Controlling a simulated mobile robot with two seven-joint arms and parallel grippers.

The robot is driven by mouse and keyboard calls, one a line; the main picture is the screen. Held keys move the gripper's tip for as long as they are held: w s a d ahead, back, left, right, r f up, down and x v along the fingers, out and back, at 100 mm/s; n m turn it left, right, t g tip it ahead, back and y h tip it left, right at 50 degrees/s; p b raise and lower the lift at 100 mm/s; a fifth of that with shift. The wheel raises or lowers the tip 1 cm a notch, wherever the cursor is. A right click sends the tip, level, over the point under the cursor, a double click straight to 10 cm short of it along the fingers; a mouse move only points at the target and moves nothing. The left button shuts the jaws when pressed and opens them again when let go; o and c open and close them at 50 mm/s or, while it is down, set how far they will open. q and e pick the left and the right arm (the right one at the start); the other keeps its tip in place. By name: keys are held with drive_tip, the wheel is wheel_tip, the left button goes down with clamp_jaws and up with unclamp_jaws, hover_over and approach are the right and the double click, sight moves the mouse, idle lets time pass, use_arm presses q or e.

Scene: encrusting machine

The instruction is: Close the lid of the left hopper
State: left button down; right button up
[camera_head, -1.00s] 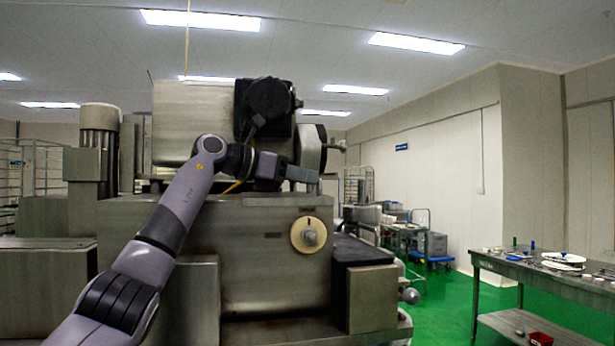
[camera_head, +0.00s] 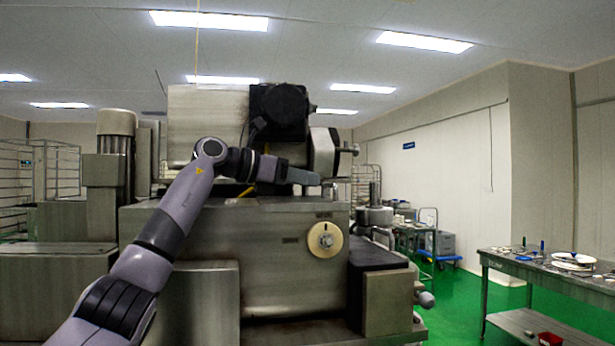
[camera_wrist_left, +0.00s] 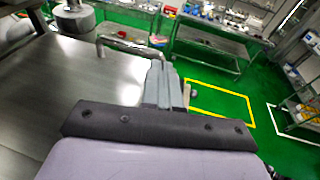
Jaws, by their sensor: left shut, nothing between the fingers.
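The steel encrusting machine (camera_head: 275,255) fills the middle of the head view. A steel box-like upper part (camera_head: 207,122) stands on it beside a black motor-like unit (camera_head: 280,110). I cannot tell for certain which part is the left hopper's lid. My left gripper (camera_head: 314,179) is shut and empty, stretched to the right across the front of the upper machine. In the left wrist view its fingers (camera_wrist_left: 158,82) are together, close to a bent metal rod (camera_wrist_left: 130,46) above a flat steel surface (camera_wrist_left: 85,72). Contact with the rod cannot be told. My right gripper is not in view.
A round cream knob (camera_head: 325,240) sticks out of the machine front below my arm. A steel table (camera_head: 545,277) with small parts stands at the right. A cart (camera_head: 424,240) stands farther back. Green floor (camera_head: 455,300) between machine and table is clear.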

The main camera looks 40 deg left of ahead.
use_arm(q)
drive_tip(key=b+v, duration=0.1)
drive_tip(key=v, duration=0.9)
drive_tip(key=shift+s+a+b, duration=0.2)
drive_tip(key=shift+b, duration=0.15)
